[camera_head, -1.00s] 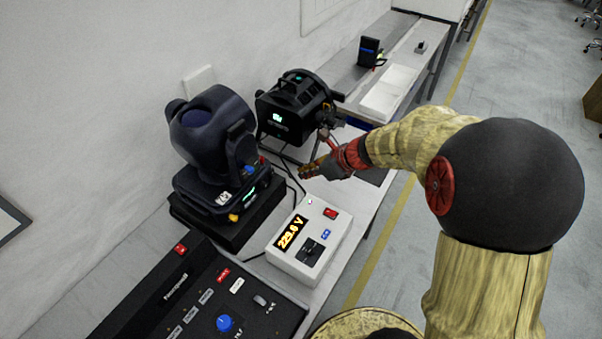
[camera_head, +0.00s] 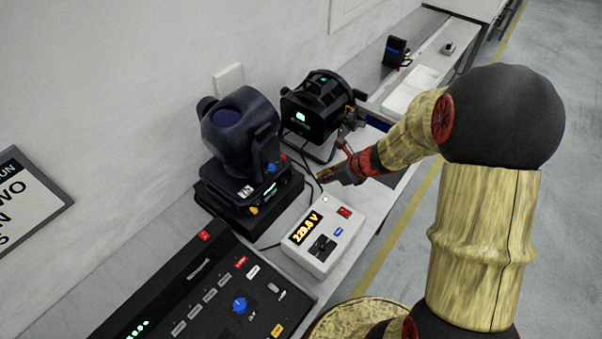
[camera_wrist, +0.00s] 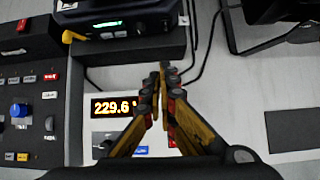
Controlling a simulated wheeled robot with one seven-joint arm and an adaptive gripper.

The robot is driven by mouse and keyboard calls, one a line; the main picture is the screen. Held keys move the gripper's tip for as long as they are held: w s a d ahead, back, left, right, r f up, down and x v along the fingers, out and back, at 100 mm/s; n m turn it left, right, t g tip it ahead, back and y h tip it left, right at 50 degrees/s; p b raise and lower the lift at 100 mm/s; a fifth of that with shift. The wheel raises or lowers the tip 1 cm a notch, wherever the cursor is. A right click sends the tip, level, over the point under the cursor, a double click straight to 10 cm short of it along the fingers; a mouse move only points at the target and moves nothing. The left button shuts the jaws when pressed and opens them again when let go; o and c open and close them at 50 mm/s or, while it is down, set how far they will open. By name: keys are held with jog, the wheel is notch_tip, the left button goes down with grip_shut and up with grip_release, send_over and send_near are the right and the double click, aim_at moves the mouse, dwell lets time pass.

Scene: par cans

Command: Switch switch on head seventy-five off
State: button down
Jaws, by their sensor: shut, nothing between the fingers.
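A dark moving-head light (camera_head: 240,140) stands on a black box on the bench. Its base carries a small white label, a lit green display (camera_head: 270,190), a yellow control (camera_head: 253,210) and small blue and red parts. I cannot read the label surely, nor tell which part is the switch. In the wrist view, the base (camera_wrist: 125,25) shows at the top, with the yellow control at its left. My gripper (camera_head: 322,176) is shut and empty, to the right of the base and apart from it. In the wrist view its fingertips (camera_wrist: 162,72) are together just below the black box's edge.
A white meter box (camera_head: 325,240) reading about 229 V sits in front of my gripper. A black control desk (camera_head: 195,305) with a blue knob is at front left. A second black lamp (camera_head: 312,110) stands behind my gripper. Cables (camera_head: 310,165) run between the lights.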

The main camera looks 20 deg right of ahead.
aim_at(293, 171)
jog(key=shift+d+f, duration=0.2)
jog(key=shift+d, duration=0.05)
jog(key=w+r+b+x, duration=0.1)
jog(key=x, duration=0.5)
jog(key=w+a+b+x, duration=0.1)
jog(key=b+x, duration=0.1)
jog(key=x, duration=0.4)
jog(key=shift+w+a, duration=0.2)
